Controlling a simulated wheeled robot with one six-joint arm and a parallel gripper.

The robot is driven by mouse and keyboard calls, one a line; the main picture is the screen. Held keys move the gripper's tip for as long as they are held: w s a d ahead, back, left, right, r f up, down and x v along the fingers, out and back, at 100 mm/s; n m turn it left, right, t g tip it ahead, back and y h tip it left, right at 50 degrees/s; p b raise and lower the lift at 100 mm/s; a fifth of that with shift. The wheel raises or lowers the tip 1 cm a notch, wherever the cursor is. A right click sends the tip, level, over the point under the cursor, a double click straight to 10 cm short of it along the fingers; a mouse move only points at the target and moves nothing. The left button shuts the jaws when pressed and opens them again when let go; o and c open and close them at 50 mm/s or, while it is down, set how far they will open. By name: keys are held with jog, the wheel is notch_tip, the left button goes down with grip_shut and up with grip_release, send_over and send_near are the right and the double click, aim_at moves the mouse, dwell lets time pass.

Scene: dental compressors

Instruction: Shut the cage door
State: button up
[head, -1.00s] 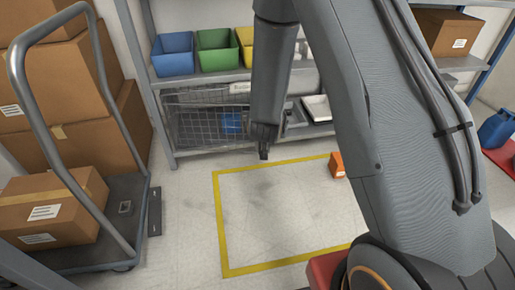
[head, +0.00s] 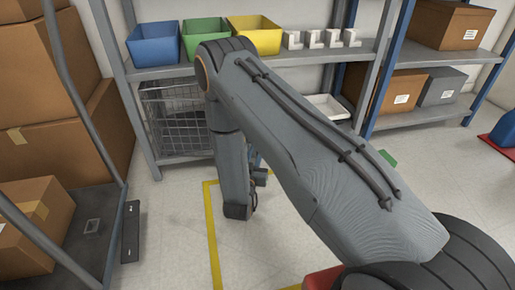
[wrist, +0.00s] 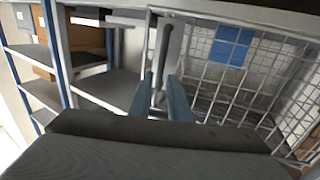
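The wire cage (head: 178,118) stands on the lower shelf at the left in the head view, partly hidden by my arm. In the wrist view its white wire mesh (wrist: 255,75) fills the right side, with a blue plate (wrist: 232,46) on it. A grey upright bar (wrist: 165,50), which looks like the door's edge or handle, stands ahead of my fingers. My gripper (wrist: 161,82) is open, its two blue-grey fingers apart on either side of the bar's lower end. Contact cannot be told. How far the door stands open is not clear.
Blue (head: 153,43), green (head: 205,36) and yellow (head: 255,35) bins stand on the shelf above. A cart (head: 93,235) with boxes is at the left. A yellow floor outline (head: 212,235) lies below my arm. The floor right of my arm is mostly clear.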

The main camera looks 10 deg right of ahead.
jog(key=shift+b+x, duration=0.95)
jog(key=shift+x, duration=1.4)
grip_shut()
